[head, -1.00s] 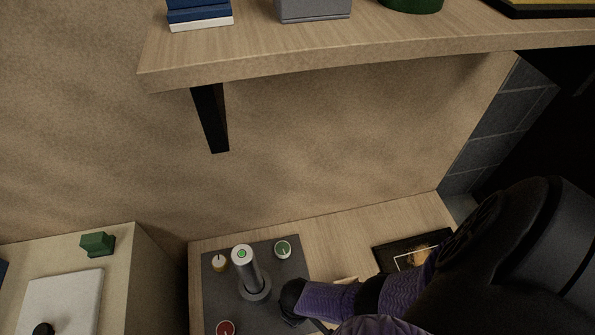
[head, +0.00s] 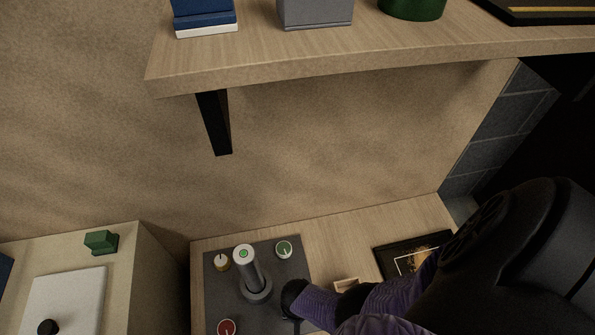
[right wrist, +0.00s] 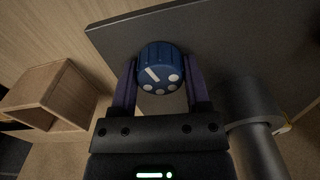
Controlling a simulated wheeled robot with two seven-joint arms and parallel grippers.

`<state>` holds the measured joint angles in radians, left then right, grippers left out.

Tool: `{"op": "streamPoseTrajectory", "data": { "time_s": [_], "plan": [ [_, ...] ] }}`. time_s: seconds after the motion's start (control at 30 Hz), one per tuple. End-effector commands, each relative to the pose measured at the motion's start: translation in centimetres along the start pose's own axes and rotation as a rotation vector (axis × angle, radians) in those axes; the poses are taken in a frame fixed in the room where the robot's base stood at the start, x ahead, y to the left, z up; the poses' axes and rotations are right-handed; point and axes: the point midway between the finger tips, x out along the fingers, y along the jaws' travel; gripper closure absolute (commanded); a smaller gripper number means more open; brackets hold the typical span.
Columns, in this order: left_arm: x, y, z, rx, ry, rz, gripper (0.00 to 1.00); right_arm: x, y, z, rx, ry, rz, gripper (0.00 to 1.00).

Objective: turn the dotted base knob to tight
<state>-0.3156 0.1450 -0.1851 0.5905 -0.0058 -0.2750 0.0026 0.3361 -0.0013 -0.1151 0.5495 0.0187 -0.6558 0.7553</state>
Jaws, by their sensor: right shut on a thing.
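The dotted base knob (right wrist: 158,68) is blue, with a white line and several white dots on its face. In the right wrist view it sits at the dark grey panel (right wrist: 228,40), between the two fingers of my right gripper (right wrist: 161,88), which is shut on it. The white line slants from upper left to lower right; I cannot read any tight mark. In the head view my right gripper (head: 290,312) is low at the panel's (head: 217,288) right side, and the arm hides the blue knob. My left gripper is not in view.
A grey post (head: 254,275) with a green-marked top stands on the panel. Around it are a green knob (head: 284,250), a white-and-yellow knob (head: 221,262) and a red knob (head: 227,328). A shelf (head: 350,62) juts out above. A wooden box (right wrist: 52,92) is left in the wrist view.

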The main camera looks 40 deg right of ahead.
Motion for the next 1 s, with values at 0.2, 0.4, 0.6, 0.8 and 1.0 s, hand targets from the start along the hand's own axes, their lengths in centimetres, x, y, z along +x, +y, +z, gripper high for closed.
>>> {"op": "streamPoseTrajectory", "data": {
  "time_s": [0.2, 0.4, 0.6, 0.8, 1.0],
  "plan": [
    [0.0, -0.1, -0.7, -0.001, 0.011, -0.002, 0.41, 0.0, 0.0, 0.1, 0.083, -0.001, 0.001, 0.98],
    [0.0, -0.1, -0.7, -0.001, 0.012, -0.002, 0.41, 0.0, 0.0, 0.0, 0.118, -0.001, 0.001, 0.98],
    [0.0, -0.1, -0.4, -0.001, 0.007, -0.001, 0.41, 0.0, 0.0, 0.0, 0.126, -0.001, 0.001, 0.98],
    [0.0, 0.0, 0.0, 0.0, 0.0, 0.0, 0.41, 0.0, 0.0, 0.0, 0.125, 0.0, 0.001, 0.98],
    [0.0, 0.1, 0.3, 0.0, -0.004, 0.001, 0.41, 0.0, 0.0, 0.0, 0.124, 0.0, 0.0, 0.05]
  ]
}}
